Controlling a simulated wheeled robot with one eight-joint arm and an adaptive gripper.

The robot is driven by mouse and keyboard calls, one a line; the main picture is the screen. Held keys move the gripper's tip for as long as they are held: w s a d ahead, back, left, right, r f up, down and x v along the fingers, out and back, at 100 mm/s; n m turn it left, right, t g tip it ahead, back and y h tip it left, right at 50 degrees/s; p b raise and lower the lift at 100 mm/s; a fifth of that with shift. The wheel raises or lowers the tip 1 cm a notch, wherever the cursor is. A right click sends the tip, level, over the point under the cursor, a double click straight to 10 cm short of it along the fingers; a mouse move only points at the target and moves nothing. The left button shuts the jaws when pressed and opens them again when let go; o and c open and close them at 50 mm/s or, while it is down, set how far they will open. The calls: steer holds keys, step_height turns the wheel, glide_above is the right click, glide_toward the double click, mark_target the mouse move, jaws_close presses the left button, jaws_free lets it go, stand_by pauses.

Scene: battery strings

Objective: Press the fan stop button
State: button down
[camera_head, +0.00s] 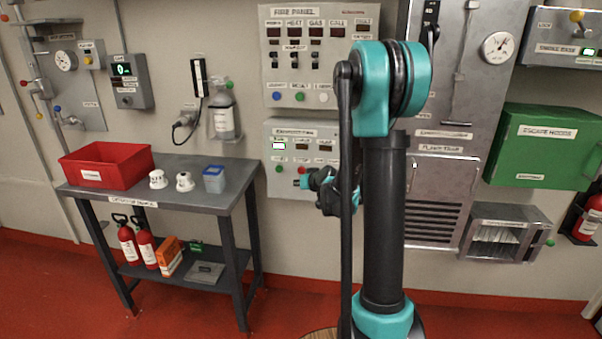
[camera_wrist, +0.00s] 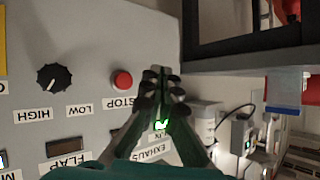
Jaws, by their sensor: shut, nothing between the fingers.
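The extraction fan panel (camera_head: 288,130) is a pale box on the wall below the fire panel. Its red stop button (camera_wrist: 122,80) shows clearly in the wrist view with an upside-down STOP label; the button is also a small red dot in the head view (camera_head: 303,170). My gripper (camera_wrist: 160,72) is shut and empty, its fingertips just right of the red button in the wrist view and apart from it in the picture. In the head view my gripper (camera_head: 299,183) is in front of the panel's lower part.
A black knob (camera_wrist: 54,77) sits beside the stop button in the wrist view. A green button (camera_head: 279,168) is at the panel's left. The fire panel (camera_head: 280,75) is above. A workbench (camera_head: 235,181) with a red bin (camera_head: 105,178) stands left.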

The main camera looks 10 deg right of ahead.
mark_target(299, 172)
steer(key=w+d, duration=0.2)
steer(key=w, duration=0.4)
steer(key=shift+w, duration=0.2)
steer(key=shift+w, duration=0.1)
stand_by(1.3)
steer(key=shift+w+d, duration=0.15)
steer(key=shift+w, duration=0.1)
steer(key=shift+w+d, duration=0.2)
steer(key=shift+w, duration=0.5)
stand_by(0.9)
steer(key=shift+s, duration=0.1)
steer(key=shift+s+a, duration=0.2)
steer(key=shift+s, duration=0.3)
steer(key=shift+s+a, duration=0.15)
steer(key=shift+s, duration=0.35)
steer(key=shift+s, duration=0.1)
steer(key=shift+s+a, duration=0.25)
steer(key=shift+s, duration=0.5)
steer(key=shift+s+a, duration=0.25)
steer(key=shift+s, duration=0.55)
steer(key=shift+s+a, duration=0.25)
steer(key=shift+s, duration=0.5)
